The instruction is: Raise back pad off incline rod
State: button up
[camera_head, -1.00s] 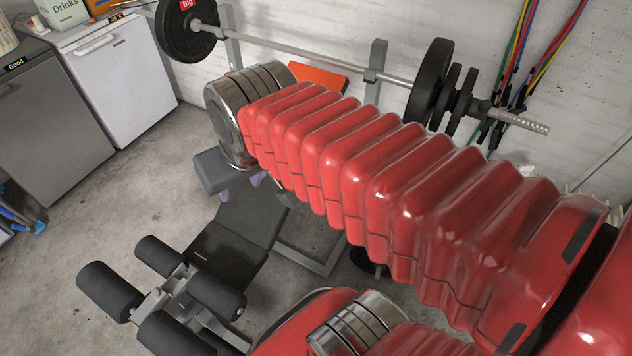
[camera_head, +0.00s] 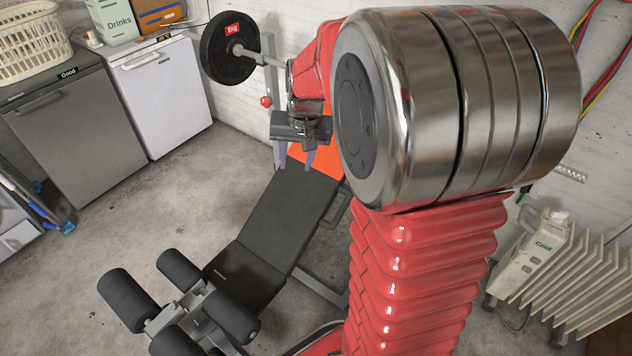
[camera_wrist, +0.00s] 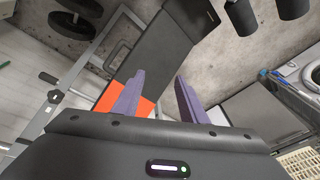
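The bench's black back pad (camera_head: 292,218) slopes up from the seat (camera_head: 245,278) toward the rack in the head view. It also shows in the wrist view (camera_wrist: 170,45). My gripper (camera_head: 296,160) hangs near the pad's upper end, its two purple fingers pointing down. In the wrist view my gripper (camera_wrist: 159,76) is open, fingers apart, with nothing visibly held between them. The pad's upper end lies around and beyond the fingertips; I cannot tell whether they touch it. The incline rod cannot be made out under the pad.
A barbell with a black plate (camera_head: 226,48) rests on the rack. Foam leg rollers (camera_head: 128,297) stand at the bench's foot. A heater (camera_head: 560,270) stands right. Clear floor (camera_head: 150,215) lies left of the bench.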

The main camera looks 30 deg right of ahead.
jog(key=w+d+f+m, duration=0.3)
jog(key=w+d+f, duration=0.1)
jog(key=d+f, duration=0.75)
jog(key=m+g+y, duration=0.1)
jog(key=m, duration=0.2)
send_over(342, 208)
jog(key=s, duration=0.2)
notch_tip(342, 208, down, 14)
jog(key=shift+w+d+r, duration=0.1)
jog(key=shift+d+r, duration=0.1)
jog(key=shift+d, duration=0.15)
jog(key=f, duration=0.4)
jog(key=w+f, duration=0.1)
jog(key=f, duration=0.4)
jog(key=w+a+f, duration=0.1)
jog(key=f, duration=0.3)
jog(key=shift+f, duration=0.35)
jog(key=shift+c, duration=0.4)
grip_shut()
